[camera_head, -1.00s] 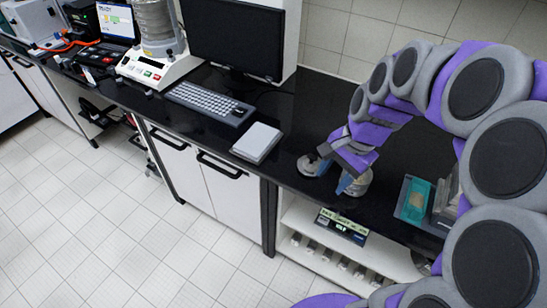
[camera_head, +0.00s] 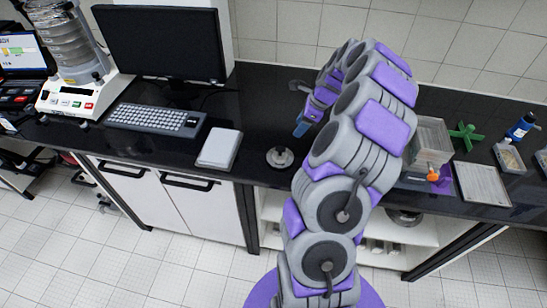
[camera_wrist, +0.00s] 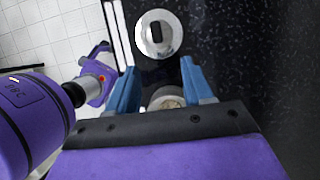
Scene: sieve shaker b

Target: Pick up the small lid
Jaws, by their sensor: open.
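The small lid (camera_head: 280,157) is a round metallic disc with a dark knob, lying flat on the black bench near its front edge. In the wrist view the lid (camera_wrist: 143,39) lies beyond the fingertips, near the top. My gripper (camera_wrist: 158,82) has its two blue fingers apart, with nothing held between them. In the head view a blue fingertip (camera_head: 300,129) shows above the bench, behind and right of the lid. A round pale-topped container (camera_wrist: 166,98) appears between and below the fingers in the wrist view, partly hidden by my gripper; my arm hides it in the head view.
A grey-white box (camera_head: 219,149) lies left of the lid, with a keyboard (camera_head: 155,119), monitor (camera_head: 160,42) and sieve shaker (camera_head: 72,60) further left. Right of my arm are stacked trays (camera_head: 431,143), a green cross-shaped piece (camera_head: 466,135) and a flat tray (camera_head: 482,184).

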